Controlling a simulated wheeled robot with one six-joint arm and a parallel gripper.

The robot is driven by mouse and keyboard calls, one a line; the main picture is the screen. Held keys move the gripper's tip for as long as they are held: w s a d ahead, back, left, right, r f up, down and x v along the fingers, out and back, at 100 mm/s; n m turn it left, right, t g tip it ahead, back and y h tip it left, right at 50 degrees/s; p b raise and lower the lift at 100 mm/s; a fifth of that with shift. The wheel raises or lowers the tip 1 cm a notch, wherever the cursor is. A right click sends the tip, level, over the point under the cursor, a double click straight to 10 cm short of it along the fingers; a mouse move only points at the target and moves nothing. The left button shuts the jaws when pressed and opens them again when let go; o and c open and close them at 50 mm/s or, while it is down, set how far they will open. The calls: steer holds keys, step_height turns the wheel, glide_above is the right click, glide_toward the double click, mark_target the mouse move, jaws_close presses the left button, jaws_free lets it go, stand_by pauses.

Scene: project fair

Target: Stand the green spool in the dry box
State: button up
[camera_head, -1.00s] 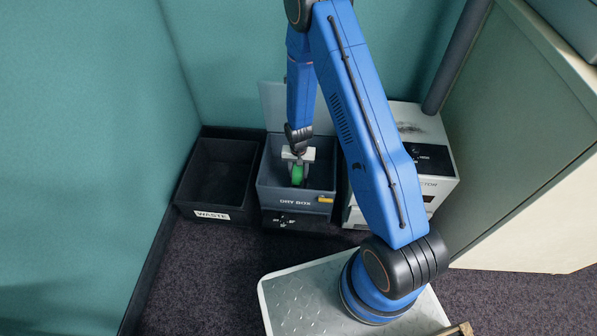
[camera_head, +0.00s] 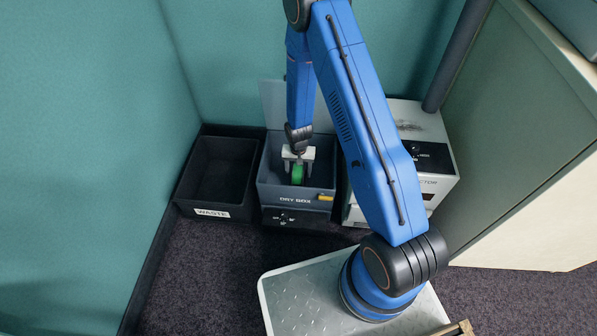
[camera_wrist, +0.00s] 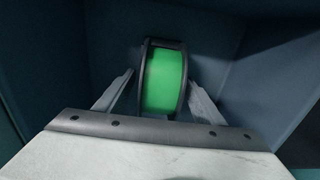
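The green spool (camera_head: 298,174), with dark rims, stands on edge inside the dry box (camera_head: 296,197), a grey open-topped bin with its lid raised behind. My gripper (camera_head: 298,172) points down into the box, with one finger on each side of the spool. Thin gaps show between the fingers and the spool in the head view, so it looks open around it. In the wrist view the spool (camera_wrist: 162,80) is upright between the pale fingers (camera_wrist: 160,78). The spool's underside and its contact with the box floor are hidden.
A black waste bin (camera_head: 212,212) stands empty left of the dry box. A white machine (camera_head: 442,186) stands close on the right, partly behind my arm. Teal partition walls (camera_head: 230,60) close off the back and left. Dark carpet in front is clear.

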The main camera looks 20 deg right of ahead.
step_height(320, 180, up, 17)
steer(key=shift+r, duration=0.2)
stand_by(0.8)
stand_by(0.4)
steer(key=s+d+r+n+t, duration=0.15)
steer(key=s+r, duration=0.35)
steer(key=r, duration=0.8)
steer(key=s+d+r+n+t, duration=0.15)
steer(key=s+r, duration=0.35)
steer(key=r, duration=0.7)
steer(key=s+d+r, duration=0.1)
steer(key=s+r, duration=0.3)
steer(key=s, duration=0.3)
steer(key=s+d+r+n+t, duration=0.1)
steer(key=s+r, duration=0.4)
steer(key=s, duration=0.3)
steer(key=s+d+r, duration=0.2)
steer(key=s+r, duration=0.2)
steer(key=s, duration=0.4)
steer(key=shift+r+n+t, duration=0.15)
steer(key=shift+n+t, duration=0.15)
steer(key=shift+t, duration=0.1)
